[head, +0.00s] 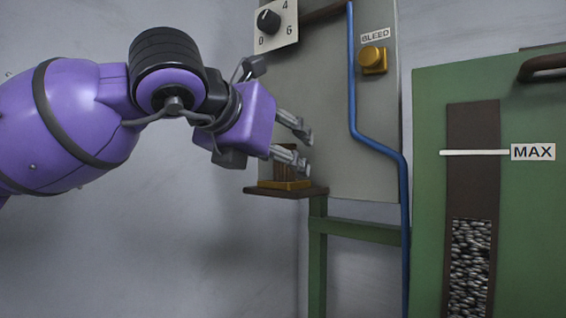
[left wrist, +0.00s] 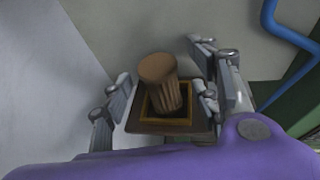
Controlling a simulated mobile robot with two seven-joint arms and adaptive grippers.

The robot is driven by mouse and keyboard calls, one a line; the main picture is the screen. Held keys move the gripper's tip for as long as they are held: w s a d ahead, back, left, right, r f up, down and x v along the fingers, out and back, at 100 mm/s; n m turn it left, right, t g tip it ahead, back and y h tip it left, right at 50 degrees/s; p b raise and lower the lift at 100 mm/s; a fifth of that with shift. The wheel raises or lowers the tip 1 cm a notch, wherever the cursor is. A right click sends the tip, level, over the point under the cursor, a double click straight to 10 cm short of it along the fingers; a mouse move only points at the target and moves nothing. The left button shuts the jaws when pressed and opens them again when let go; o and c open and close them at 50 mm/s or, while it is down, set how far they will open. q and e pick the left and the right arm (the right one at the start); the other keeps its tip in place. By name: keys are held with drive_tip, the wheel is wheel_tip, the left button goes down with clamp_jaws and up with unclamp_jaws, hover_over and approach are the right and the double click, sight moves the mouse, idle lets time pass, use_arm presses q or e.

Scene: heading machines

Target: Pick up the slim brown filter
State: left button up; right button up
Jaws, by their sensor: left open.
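The slim brown filter (left wrist: 160,84) is a ribbed brown cylinder. In the left wrist view it stands in a square yellow-brown frame (left wrist: 150,119) on a small dark shelf. In the head view the filter (head: 285,158) is partly hidden behind my left gripper, above the yellow-brown base (head: 284,184). My left gripper (head: 303,150) is open, its fingers pointing right and close to the filter. In the left wrist view the left gripper's fingers (left wrist: 158,95) lie on either side of the filter, with visible gaps. My right gripper is not in view.
The dark shelf (head: 262,191) sits on a green stand (head: 318,250) beside a grey panel (head: 335,95). The panel has a dial (head: 269,21) and a yellow BLEED button (head: 373,59). A blue pipe (head: 352,85) runs down its right side. A green cabinet (head: 428,200) stands right.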

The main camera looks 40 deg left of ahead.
use_arm(q)
drive_tip(key=shift+w, duration=0.1)
drive_tip(key=shift+c, duration=0.3)
drive_tip(key=c, duration=1.2)
